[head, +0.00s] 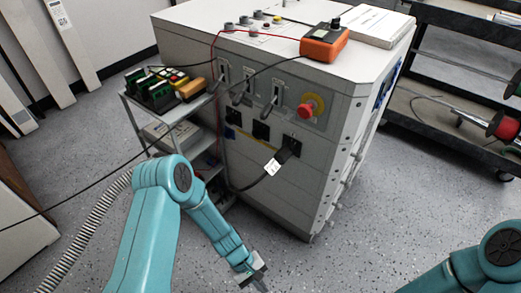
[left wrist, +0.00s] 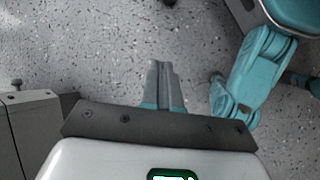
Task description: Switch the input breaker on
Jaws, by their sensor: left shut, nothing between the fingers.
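The grey transformer cabinet (head: 268,188) stands in the middle of the head view. Its front panel carries three lever-type breaker switches: a left one (head: 222,72), a middle one (head: 243,92) and a right one (head: 271,104). Their handles appear to slant downward; I cannot read labels that tell which is the input breaker. My left gripper (head: 254,276) is low over the floor in front of the cabinet, well apart from the switches. In the left wrist view its fingers (left wrist: 164,82) are together and empty, over bare floor. My right gripper is out of view.
A red emergency-stop knob (head: 311,105) sits right of the switches. A black cable with a white tag (head: 272,166) plugs in below them. An orange meter (head: 324,42) lies on top with red and black leads. A cart (head: 176,112) stands left; a black rack (head: 455,75) stands right.

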